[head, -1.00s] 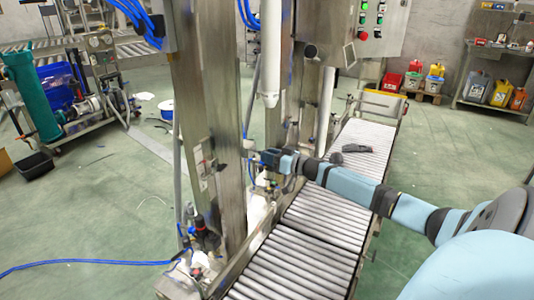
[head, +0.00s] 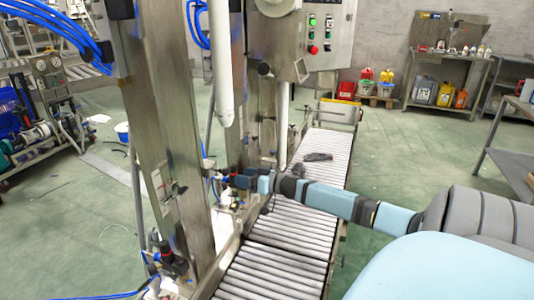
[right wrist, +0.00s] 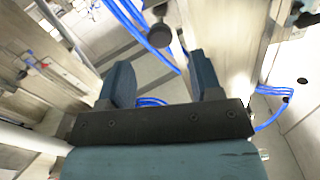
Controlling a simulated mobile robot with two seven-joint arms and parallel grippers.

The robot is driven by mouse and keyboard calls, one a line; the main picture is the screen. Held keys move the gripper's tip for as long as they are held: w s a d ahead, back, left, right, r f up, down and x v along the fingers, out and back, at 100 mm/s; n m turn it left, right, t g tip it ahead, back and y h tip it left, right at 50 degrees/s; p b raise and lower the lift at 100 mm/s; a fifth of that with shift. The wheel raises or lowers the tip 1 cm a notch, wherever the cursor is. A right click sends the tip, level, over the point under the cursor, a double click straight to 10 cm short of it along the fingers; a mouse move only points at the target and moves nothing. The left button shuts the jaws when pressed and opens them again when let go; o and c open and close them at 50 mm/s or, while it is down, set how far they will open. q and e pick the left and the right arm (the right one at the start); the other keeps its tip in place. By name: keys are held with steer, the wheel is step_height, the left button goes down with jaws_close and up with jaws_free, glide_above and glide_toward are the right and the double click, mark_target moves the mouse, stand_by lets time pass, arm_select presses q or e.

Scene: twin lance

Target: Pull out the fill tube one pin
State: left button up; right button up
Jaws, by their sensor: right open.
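A white fill tube (head: 221,65) hangs upright beside the steel column at centre in the head view. My right gripper (head: 224,175) is below the tube's lower end, close to the column's right side. In the right wrist view my open right gripper (right wrist: 160,77) has two dark blue fingers spread apart with nothing between them. A black round knob (right wrist: 159,36) on a metal stem lies ahead of the gap between the fingertips. It may be the pin, but I cannot tell for sure. My left gripper is not in view.
A roller conveyor (head: 283,238) runs below my right arm, with a dark object (head: 318,157) lying on it. The steel column (head: 165,120) stands close to the gripper. Blue hoses (right wrist: 128,20) cross the wrist view. A control panel (head: 325,32) is behind.

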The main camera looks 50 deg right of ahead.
arm_select(q)
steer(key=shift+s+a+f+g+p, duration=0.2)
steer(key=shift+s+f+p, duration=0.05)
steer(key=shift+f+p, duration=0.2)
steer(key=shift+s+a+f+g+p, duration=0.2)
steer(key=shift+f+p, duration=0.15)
steer(key=shift+p, duration=0.1)
arm_select(e)
steer(key=v, duration=0.8)
steer(key=shift+s, duration=0.35)
steer(key=shift+d, duration=0.1)
